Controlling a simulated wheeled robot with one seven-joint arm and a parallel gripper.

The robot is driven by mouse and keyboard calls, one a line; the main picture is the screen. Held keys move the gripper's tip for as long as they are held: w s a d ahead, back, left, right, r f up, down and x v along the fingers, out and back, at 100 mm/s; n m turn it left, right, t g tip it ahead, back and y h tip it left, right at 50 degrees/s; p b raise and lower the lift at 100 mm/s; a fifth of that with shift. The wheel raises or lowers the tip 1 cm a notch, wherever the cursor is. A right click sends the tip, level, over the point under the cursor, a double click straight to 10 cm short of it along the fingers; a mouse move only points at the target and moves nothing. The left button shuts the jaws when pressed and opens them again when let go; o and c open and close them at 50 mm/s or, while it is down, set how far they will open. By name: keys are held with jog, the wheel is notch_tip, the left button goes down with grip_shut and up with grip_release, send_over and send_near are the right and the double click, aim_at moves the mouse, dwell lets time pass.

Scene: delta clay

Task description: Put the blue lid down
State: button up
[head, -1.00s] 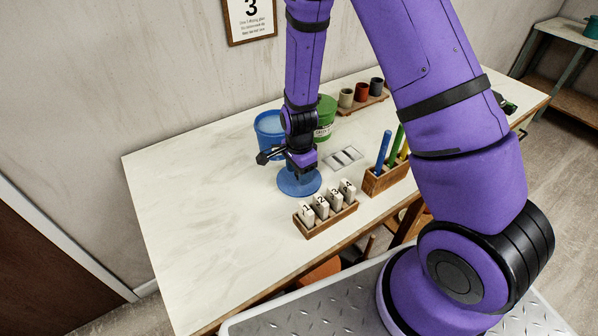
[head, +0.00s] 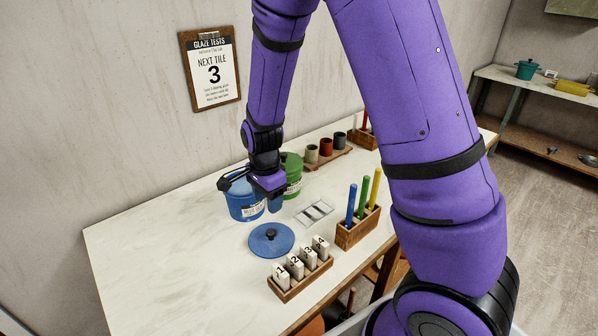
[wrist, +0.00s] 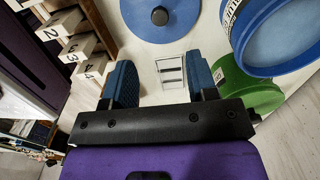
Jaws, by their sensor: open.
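The blue lid (head: 271,240) lies flat on the white table, its dark knob up, in front of the blue bucket (head: 245,206). The lid also shows at the top of the wrist view (wrist: 160,20). The bucket stands upright without a lid on it; its open rim shows in the wrist view (wrist: 285,40). My gripper (head: 275,205) is open and empty above the table, behind and above the lid and beside the bucket. In the wrist view its two blue fingertips (wrist: 160,82) stand apart with only table and a tile holder between them. The lid is clear of both fingers.
A green bucket (head: 292,176) stands behind my gripper. A numbered tile rack (head: 300,278), a holder with coloured sticks (head: 358,228) and a small tray (head: 314,212) sit to the right. The table's left side (head: 165,250) is clear. A wall sign (head: 210,68) reads "NEXT TILE 3".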

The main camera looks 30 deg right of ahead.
jog(key=s+d+r+n+t+y, duration=0.15)
jog(key=s+r+n, duration=0.25)
jog(key=r, duration=0.6)
jog(key=s+d+r+n+t, duration=0.15)
jog(key=s+r+n, duration=0.25)
jog(key=r, duration=0.5)
jog(key=s+d+r+n+t, duration=0.1)
jog(key=s+d+r+n, duration=0.1)
jog(key=s+r+n, duration=0.2)
jog(key=s+d+r+n+t+h, duration=0.1)
jog(key=s+d+r+n, duration=0.1)
jog(key=s+r, duration=0.4)
jog(key=s+n, duration=0.1)
jog(key=s, duration=0.4)
jog(key=shift+r+n, duration=0.15)
jog(key=shift+n, duration=0.25)
